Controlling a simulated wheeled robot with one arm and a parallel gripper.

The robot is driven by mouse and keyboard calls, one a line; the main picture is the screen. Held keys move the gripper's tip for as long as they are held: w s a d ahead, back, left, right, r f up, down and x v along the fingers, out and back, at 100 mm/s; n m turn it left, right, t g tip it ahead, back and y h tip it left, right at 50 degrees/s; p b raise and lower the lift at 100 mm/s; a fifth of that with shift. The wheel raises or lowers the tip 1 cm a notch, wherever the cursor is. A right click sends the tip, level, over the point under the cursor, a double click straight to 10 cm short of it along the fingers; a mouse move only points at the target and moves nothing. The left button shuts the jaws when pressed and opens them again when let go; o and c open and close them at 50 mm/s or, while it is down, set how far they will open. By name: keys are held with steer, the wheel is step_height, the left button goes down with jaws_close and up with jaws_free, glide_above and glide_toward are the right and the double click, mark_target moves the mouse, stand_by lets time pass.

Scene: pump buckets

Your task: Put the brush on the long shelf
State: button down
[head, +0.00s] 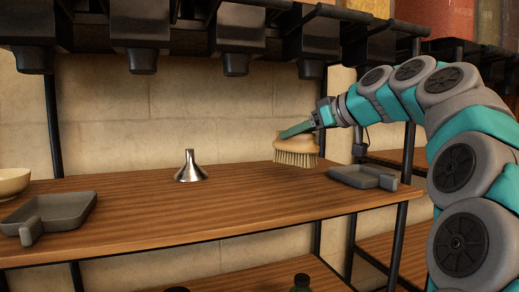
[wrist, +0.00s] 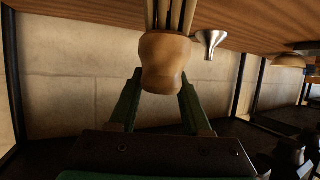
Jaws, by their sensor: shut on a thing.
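The brush (head: 297,148) has a pale wooden body and light bristles that point down. My gripper (head: 297,131) reaches in from the right and is shut on it. In the wrist view the green fingers (wrist: 160,92) press on both sides of the brush's wooden body (wrist: 165,60). The long shelf (head: 245,207) is a brown wooden board, and it shows at the top of the wrist view (wrist: 105,10). The brush is over the shelf's right back part. I cannot tell whether the bristles touch the board.
A metal funnel (head: 190,170) stands left of the brush. A grey pan (head: 362,177) lies close on its right. Another grey pan (head: 48,215) and a bowl (head: 12,183) are at the left. Dark dispensers (head: 236,45) hang above. The shelf's front middle is bare.

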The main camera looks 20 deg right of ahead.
steer(key=shift+w+d+f+p, duration=0.35)
steer(key=shift+w+d+f, duration=0.45)
steer(key=shift+w, duration=1.6)
steer(key=shift+w+d+f+p, duration=0.3)
steer(key=shift+w+d+f, duration=0.5)
steer(key=shift+w, duration=1.6)
steer(key=shift+w+d+f+p, duration=0.35)
steer(key=shift+w+d+f, duration=0.45)
steer(key=shift+w, duration=1.6)
steer(key=shift+f, duration=0.1)
steer(key=shift+f, duration=0.15)
steer(key=shift+c, duration=1.8)
jaws_free()
